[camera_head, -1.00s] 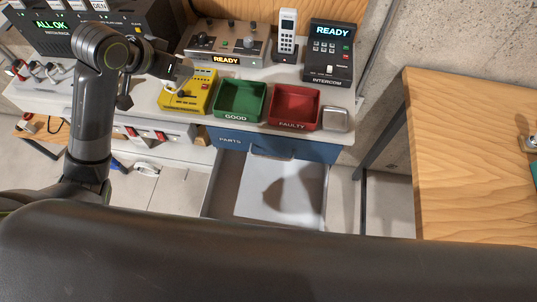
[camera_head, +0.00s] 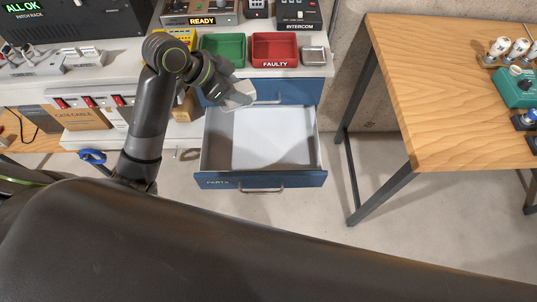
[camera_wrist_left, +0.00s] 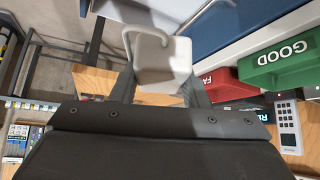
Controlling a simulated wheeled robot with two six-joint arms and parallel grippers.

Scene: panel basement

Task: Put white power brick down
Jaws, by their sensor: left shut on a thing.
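The white power brick (camera_wrist_left: 160,60) is between the fingers of my left gripper (camera_wrist_left: 160,88) in the left wrist view, and the fingers are shut on it. In the head view the brick (camera_head: 240,96) shows as a pale block at the end of the left gripper (camera_head: 229,93). It is held in the air by the left rear corner of an open blue drawer marked PARTS (camera_head: 262,180). The visible drawer floor is pale grey and bare. My right gripper is in neither view.
A green bin (camera_head: 222,45), a red bin marked FAULTY (camera_head: 274,48) and a small metal tray (camera_head: 314,56) stand on the bench above the drawer. A wooden table (camera_head: 455,90) with several parts stands at the right. Clear floor lies between them.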

